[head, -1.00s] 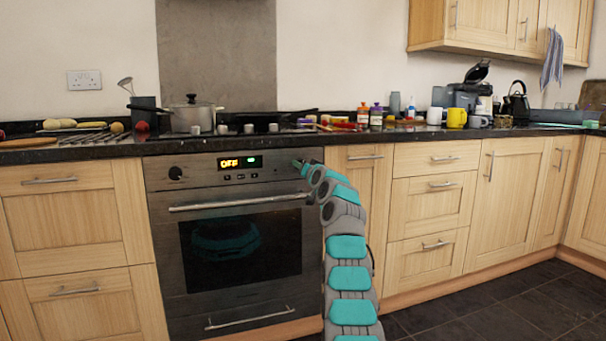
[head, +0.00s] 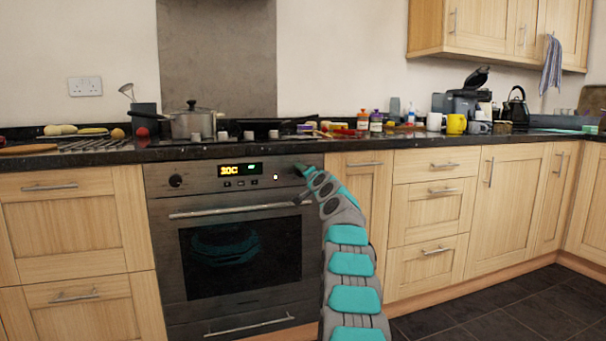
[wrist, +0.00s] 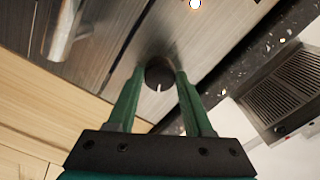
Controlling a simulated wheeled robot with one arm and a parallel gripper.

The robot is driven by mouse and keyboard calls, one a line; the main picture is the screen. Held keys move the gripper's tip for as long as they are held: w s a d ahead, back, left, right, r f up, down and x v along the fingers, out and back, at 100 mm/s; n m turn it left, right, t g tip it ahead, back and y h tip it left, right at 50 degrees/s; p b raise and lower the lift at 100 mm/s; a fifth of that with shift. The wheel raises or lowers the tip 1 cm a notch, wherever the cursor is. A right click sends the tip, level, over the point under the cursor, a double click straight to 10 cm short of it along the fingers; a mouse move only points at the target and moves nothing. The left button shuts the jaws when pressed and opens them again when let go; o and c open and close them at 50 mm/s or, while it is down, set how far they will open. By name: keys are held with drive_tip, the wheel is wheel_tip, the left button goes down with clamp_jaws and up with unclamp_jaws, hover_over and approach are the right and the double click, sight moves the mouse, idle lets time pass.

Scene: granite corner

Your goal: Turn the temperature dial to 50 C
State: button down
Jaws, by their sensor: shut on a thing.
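The oven (head: 240,230) has a steel control panel with a lit display (head: 240,169), which appears to read 20C or 30C. A black knob (head: 175,181) sits at the panel's left end. The temperature dial (wrist: 159,73) is a round dark knob with a white mark, seen in the wrist view. My gripper (wrist: 158,80) is shut on this dial, with one green finger on each side. In the head view my gripper (head: 302,170) reaches the right end of the panel and hides most of that dial.
The oven's bar handle (head: 240,210) runs below the panel and also shows in the wrist view (wrist: 62,28). The dark worktop (head: 350,138) juts above, with a pot (head: 192,123) and several items on it. The floor at the right is clear.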

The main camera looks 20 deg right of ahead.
idle(0.4)
drive_tip(key=shift+c, duration=1.5)
unclamp_jaws()
drive_tip(key=shift+s, duration=0.1)
drive_tip(key=shift+s+f+b, duration=0.1)
drive_tip(key=shift+f+b, duration=0.05)
drive_tip(key=shift+b, duration=0.2)
drive_tip(key=shift+s+b, duration=0.6)
drive_tip(key=shift+b, duration=0.1)
drive_tip(key=s+b, duration=0.3)
drive_tip(key=s, duration=0.3)
drive_tip(key=shift+s, duration=0.1)
